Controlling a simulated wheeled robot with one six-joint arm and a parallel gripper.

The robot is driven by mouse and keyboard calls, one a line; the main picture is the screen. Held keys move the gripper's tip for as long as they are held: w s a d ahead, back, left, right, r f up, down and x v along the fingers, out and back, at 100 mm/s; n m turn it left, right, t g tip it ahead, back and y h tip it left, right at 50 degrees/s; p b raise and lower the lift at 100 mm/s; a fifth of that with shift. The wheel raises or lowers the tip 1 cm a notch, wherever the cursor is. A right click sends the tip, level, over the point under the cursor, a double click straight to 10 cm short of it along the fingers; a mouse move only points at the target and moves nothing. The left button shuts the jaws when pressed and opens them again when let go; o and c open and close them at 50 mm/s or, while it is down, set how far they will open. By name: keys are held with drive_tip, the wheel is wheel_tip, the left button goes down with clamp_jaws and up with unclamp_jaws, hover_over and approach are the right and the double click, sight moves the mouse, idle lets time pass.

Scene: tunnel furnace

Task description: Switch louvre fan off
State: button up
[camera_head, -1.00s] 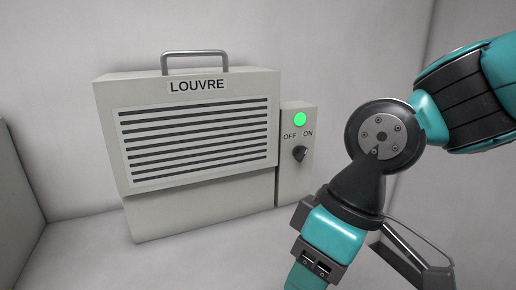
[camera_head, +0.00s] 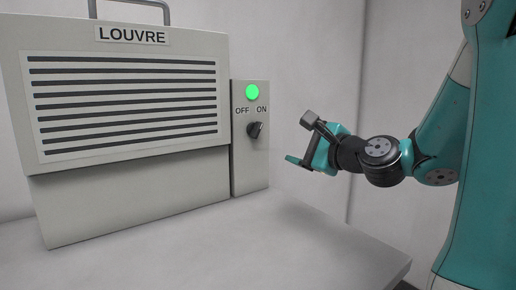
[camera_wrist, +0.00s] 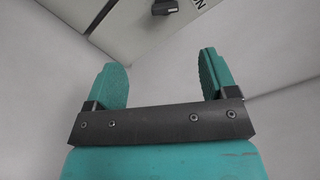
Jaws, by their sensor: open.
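The louvre fan (camera_head: 110,185) is a pale box with dark slats and a LOUVRE label. Its control box (camera_head: 250,170) at its right side has a lit green lamp (camera_head: 252,92), OFF and ON markings and a black rotary knob (camera_head: 255,130). The knob's pointer leans up and right, toward ON. My gripper (camera_head: 298,162) is to the right of the knob, apart from it, pointing left toward the control box. In the wrist view my gripper (camera_wrist: 162,82) is open and empty. The knob (camera_wrist: 165,6) shows there at the top edge, partly cut off, beyond the fingers.
The fan stands on a pale table (camera_head: 250,245) whose right edge and corner show near my arm. The table in front of the fan is clear. A plain pale wall is behind. A metal handle (camera_head: 130,4) tops the fan.

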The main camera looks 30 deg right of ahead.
drive_tip(key=p, duration=0.9)
approach(258, 130)
drive_tip(key=w+p, duration=0.2)
drive_tip(key=w, duration=0.1)
drive_tip(key=w+p, duration=0.2)
drive_tip(key=w, duration=0.1)
drive_tip(key=w+p, duration=0.1)
drive_tip(key=w, duration=0.2)
drive_tip(key=shift+a+p, duration=0.35)
drive_tip(key=shift+p, duration=0.05)
drive_tip(key=shift+w+f, duration=0.15)
drive_tip(key=shift+w, duration=0.3)
drive_tip(key=c, duration=0.9)
